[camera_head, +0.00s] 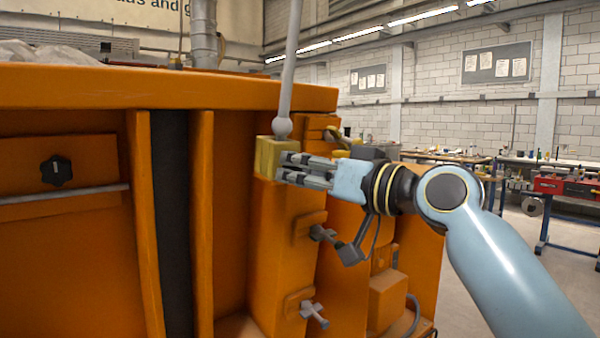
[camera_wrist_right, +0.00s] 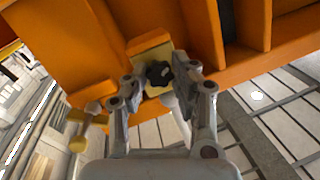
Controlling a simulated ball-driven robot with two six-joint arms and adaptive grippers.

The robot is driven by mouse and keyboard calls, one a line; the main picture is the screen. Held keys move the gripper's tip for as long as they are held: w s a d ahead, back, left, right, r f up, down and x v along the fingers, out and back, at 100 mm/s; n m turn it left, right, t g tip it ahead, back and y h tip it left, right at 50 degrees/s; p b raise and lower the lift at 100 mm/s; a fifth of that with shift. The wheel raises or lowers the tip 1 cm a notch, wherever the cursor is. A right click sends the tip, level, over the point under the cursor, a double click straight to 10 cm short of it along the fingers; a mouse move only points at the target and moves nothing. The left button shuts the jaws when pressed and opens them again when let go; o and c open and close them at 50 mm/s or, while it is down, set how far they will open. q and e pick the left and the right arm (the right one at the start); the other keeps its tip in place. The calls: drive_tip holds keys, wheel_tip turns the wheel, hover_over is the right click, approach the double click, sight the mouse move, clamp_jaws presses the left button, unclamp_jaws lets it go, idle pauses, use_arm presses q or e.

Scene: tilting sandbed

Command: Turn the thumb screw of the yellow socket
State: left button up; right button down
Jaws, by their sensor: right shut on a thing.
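The yellow socket (camera_head: 265,156) sits at the front corner of the orange sandbed, with a grey rod (camera_head: 287,70) standing up from its top. In the right wrist view the socket (camera_wrist_right: 150,45) shows behind its black thumb screw (camera_wrist_right: 158,73). My right gripper (camera_head: 283,168) reaches the socket from the right. In the right wrist view its two fingers (camera_wrist_right: 158,88) are shut on the thumb screw, one on each side. In the head view the fingers hide the thumb screw. My left gripper is in neither view.
The orange sandbed wall (camera_head: 230,88) fills the left. It carries another black knob (camera_head: 56,170) and a grey bar (camera_head: 70,195). Workbenches (camera_head: 450,158) stand far behind at right, beyond open floor.

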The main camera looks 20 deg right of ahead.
drive_tip(key=m, duration=0.3)
drive_tip(key=m+y+b, duration=0.1)
drive_tip(key=m, duration=0.1)
drive_tip(key=shift+f+m+t, duration=0.2)
drive_tip(key=shift+m+t, duration=0.2)
drive_tip(key=m+t, duration=0.1)
drive_tip(key=m, duration=0.4)
drive_tip(key=m+t+h, duration=0.1)
drive_tip(key=m, duration=0.5)
drive_tip(key=m+t, duration=0.2)
drive_tip(key=m, duration=0.4)
drive_tip(key=shift+f+h, duration=0.2)
drive_tip(key=shift+h, duration=0.2)
drive_tip(key=shift+m, duration=0.5)
drive_tip(key=c, duration=1.1)
unclamp_jaws()
drive_tip(key=shift+o, duration=0.2)
drive_tip(key=v, duration=1.2)
